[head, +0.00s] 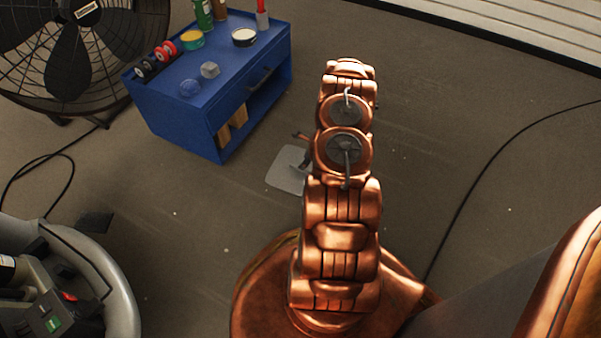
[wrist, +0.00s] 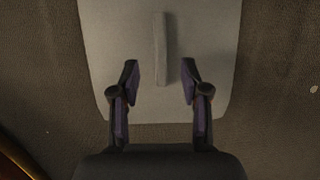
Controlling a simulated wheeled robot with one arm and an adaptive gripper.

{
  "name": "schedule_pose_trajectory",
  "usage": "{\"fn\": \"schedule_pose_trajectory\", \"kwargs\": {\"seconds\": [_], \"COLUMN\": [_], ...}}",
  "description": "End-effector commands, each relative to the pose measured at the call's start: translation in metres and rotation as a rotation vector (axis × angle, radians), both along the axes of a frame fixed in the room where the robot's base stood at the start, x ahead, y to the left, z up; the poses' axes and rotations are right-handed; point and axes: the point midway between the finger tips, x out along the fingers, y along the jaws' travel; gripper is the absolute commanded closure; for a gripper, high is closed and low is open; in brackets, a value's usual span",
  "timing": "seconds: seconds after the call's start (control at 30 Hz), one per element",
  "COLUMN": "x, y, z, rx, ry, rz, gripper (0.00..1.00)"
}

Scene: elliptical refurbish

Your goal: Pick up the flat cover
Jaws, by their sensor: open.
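The flat cover (wrist: 115,50) is a light grey plate with rounded corners, lying flat on the floor. A raised narrow ridge (wrist: 160,45) runs up its middle. In the head view the cover (head: 283,176) shows just left of my arm, which hides part of it. My gripper (wrist: 160,80) is open above the cover in the wrist view. Its two dark fingers stand on either side of the lower end of the ridge, with a gap to each side. In the head view my gripper is mostly hidden behind my arm. I cannot tell its exact height above the cover.
A blue cart (head: 190,110) with cans, tape rolls and small parts stands behind and left of the cover. A large fan (head: 70,50) stands at the upper left. An elliptical machine (head: 70,290) is at the lower left. A black cable (head: 480,175) crosses the right floor.

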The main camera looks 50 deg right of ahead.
Motion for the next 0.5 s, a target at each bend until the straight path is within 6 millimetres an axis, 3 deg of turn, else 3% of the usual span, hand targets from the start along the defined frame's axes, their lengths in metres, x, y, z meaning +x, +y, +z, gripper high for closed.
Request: {"fn": "schedule_pose_trajectory", "kwargs": {"seconds": [0.17,0.5], "x": [0.003,0.013], "y": [0.001,0.006], "z": [-0.01,-0.048], "rx": [0.001,0.002], "ry": [0.0,0.002], "rz": [0.001,0.003], "gripper": [0.54,0.54]}}
